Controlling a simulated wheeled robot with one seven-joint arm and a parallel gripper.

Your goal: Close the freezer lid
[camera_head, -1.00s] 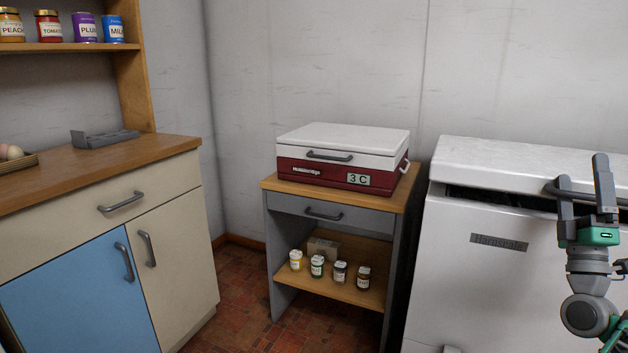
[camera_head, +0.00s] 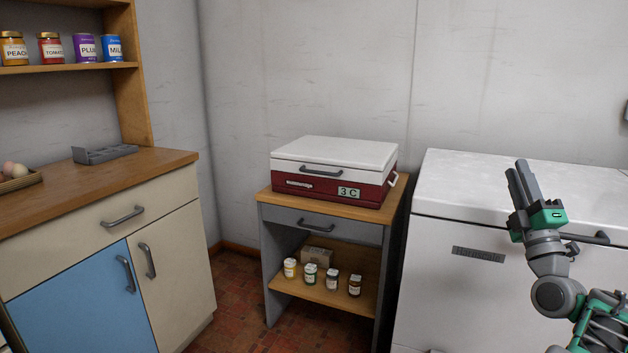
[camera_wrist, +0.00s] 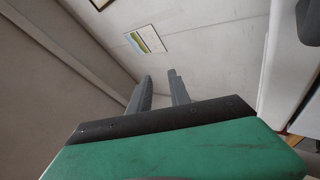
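The white freezer (camera_head: 440,300) stands at the right in the head view. Its white lid (camera_head: 465,185) lies level, with only a thin seam between it and the body. The grey lid handle (camera_head: 602,238) shows at the front edge, partly hidden behind my arm. My gripper (camera_head: 519,168) is in front of the lid, pointing up and to the left, apart from the handle. In the wrist view the two fingers of my gripper (camera_wrist: 157,80) stand apart with nothing between them.
A red box with a white lid (camera_head: 335,155) sits on a small grey and wooden stand (camera_head: 280,225) with several jars below. A counter (camera_head: 100,185) with a blue door is at the left. Floor (camera_head: 240,310) shows between counter and stand.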

